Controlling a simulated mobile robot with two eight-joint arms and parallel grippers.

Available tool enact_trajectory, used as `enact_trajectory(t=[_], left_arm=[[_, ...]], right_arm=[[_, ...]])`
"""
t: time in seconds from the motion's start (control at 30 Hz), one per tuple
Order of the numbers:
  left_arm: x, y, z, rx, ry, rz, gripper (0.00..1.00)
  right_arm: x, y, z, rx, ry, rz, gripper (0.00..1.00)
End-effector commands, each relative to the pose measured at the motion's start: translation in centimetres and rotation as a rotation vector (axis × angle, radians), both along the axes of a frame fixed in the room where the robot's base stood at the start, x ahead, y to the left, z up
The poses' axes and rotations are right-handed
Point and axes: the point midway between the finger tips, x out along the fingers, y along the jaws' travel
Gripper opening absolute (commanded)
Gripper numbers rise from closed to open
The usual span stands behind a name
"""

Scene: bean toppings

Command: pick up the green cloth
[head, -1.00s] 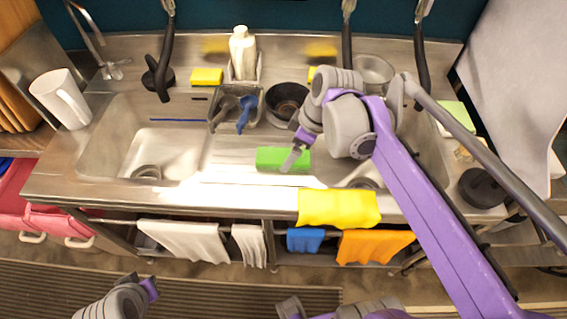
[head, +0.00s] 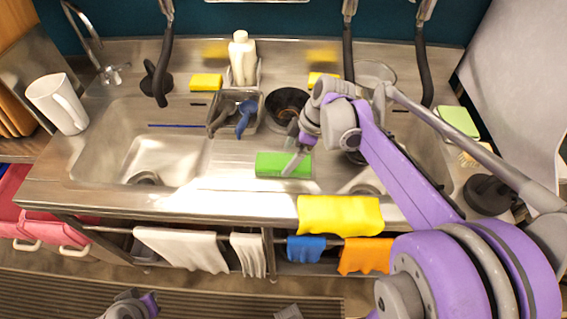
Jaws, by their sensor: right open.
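The green cloth (head: 270,165) lies flat on the steel counter between the two sink basins, near the front edge. My right gripper (head: 294,162) is open over the right part of the cloth, with a finger in front of it. I cannot tell whether the finger touches the cloth. The cloth looks flat and unlifted. Part of my left arm's end (head: 135,305) shows at the bottom left edge, far from the cloth, and its jaws cannot be made out.
A yellow cloth (head: 340,216) hangs over the front edge, right of the green cloth. White, blue and orange cloths hang on the rail below. A caddy (head: 236,112) with a bottle (head: 242,57) and a dark bowl (head: 287,103) stand behind. A white pitcher (head: 58,104) stands at left.

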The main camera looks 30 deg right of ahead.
Motion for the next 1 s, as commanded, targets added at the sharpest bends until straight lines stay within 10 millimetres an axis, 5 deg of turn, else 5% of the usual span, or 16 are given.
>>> enact_trajectory(t=[0.17, 0.43, 0.87, 1.0], left_arm=[[0.0, 0.0, -0.2, 0.000, 0.001, 0.000, 0.00], [-0.1, 0.0, -0.2, 0.000, 0.001, 0.000, 0.00], [-0.1, 0.0, -0.2, 0.000, 0.001, 0.000, 0.00], [0.0, 0.0, -0.2, 0.000, 0.001, 0.000, 0.00]], right_arm=[[0.4, 0.7, -2.1, 0.000, 0.000, 0.001, 1.00], [0.5, 0.8, -2.3, -0.001, 0.001, 0.000, 1.00], [0.5, 0.8, -2.3, -0.001, 0.001, 0.000, 0.23], [0.5, 0.8, -2.3, -0.001, 0.001, 0.000, 0.22]])
